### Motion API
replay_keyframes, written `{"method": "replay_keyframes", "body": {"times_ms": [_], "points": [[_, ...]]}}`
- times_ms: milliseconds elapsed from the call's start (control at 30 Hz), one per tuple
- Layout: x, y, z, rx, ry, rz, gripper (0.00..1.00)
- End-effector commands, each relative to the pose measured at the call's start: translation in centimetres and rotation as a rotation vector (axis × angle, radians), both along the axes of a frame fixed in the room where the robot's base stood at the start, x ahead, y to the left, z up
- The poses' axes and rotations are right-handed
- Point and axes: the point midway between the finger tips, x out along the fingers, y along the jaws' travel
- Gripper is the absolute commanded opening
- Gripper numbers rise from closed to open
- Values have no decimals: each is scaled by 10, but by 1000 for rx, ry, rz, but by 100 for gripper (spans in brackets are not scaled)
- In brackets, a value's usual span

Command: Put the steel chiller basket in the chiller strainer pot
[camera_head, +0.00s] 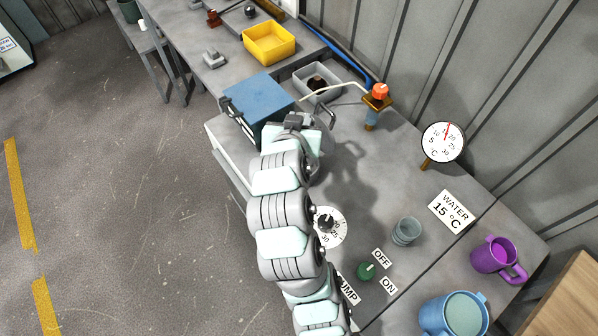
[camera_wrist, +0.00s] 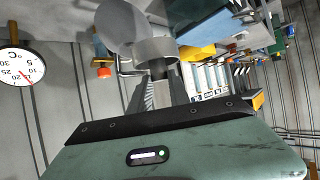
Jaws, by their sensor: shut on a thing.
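My gripper (camera_wrist: 160,82) is shut on a grey metal piece (camera_wrist: 156,50), seen at its fingertips in the wrist view. I take this to be the steel chiller basket, but its full shape is hard to make out. In the head view my wrist hides most of the hold; the gripper is raised above the bench, just right of the blue box. A small grey cup-like pot (camera_head: 406,232) stands upright on the bench at the lower right. It may be the chiller strainer pot, but I cannot tell for certain.
A blue box (camera_head: 258,108) and a grey bin (camera_head: 317,84) stand beyond my arm. An orange-topped post (camera_head: 379,97) and a round thermometer (camera_head: 443,142) stand at the back. A purple mug (camera_head: 496,259) and blue mug (camera_head: 454,315) are lower right.

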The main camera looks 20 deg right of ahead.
Motion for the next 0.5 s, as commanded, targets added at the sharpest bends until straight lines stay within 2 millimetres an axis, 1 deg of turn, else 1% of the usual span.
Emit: {"method": "replay_keyframes", "body": {"times_ms": [167,200,300,500], "points": [[-1,0,-41,1,7,-3,0],[-2,0,-54,2,10,-4,0],[-2,0,-82,2,10,-3,0],[-1,0,-131,1,7,-1,0]]}}
